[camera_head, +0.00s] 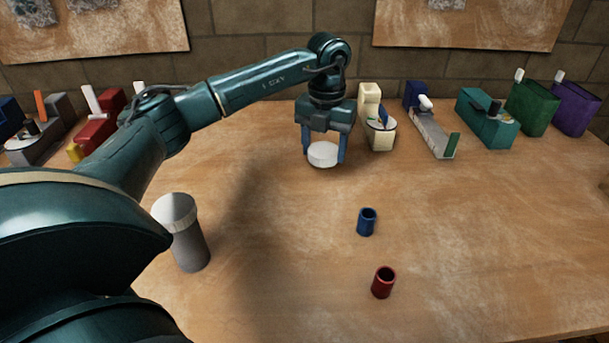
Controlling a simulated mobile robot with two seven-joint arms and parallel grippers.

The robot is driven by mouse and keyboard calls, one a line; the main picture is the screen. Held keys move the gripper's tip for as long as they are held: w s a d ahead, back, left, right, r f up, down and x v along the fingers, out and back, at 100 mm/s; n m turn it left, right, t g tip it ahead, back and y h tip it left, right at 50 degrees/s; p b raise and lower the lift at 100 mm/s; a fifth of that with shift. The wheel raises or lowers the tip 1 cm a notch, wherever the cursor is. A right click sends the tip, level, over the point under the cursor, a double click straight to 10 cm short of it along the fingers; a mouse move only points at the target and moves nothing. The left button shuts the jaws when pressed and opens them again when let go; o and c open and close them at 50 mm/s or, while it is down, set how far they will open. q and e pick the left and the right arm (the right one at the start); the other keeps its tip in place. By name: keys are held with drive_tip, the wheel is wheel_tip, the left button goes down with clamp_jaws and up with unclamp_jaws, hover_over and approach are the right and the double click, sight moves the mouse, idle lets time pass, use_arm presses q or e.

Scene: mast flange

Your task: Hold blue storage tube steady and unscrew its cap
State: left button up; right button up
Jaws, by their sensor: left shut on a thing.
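My left gripper (324,150) points down near the back middle of the table, its two blue fingers shut on a white round cap (323,154). I cannot tell whether anything is under the cap or how far it is from the table. A small blue tube (366,222) stands upright, apart from the gripper, nearer to me and a little to the right. Its top looks open and dark, with no cap on it. My right gripper is not in view.
A small red tube (383,282) stands in front of the blue one. A grey cylinder with a white top (188,240) stands at left, near my arm. Several coloured blocks and tools, including a teal box (486,120), line the back. The right side of the wooden table (500,240) is clear.

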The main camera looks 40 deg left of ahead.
sight(322, 184)
use_arm(q)
wheel_tip(322, 184, down, 7)
drive_tip(key=shift+f, duration=0.15)
idle(0.4)
drive_tip(key=shift+f, duration=0.2)
drive_tip(key=o, duration=1.1)
wheel_tip(322, 184, up, 12)
drive_tip(key=shift+r, duration=0.25)
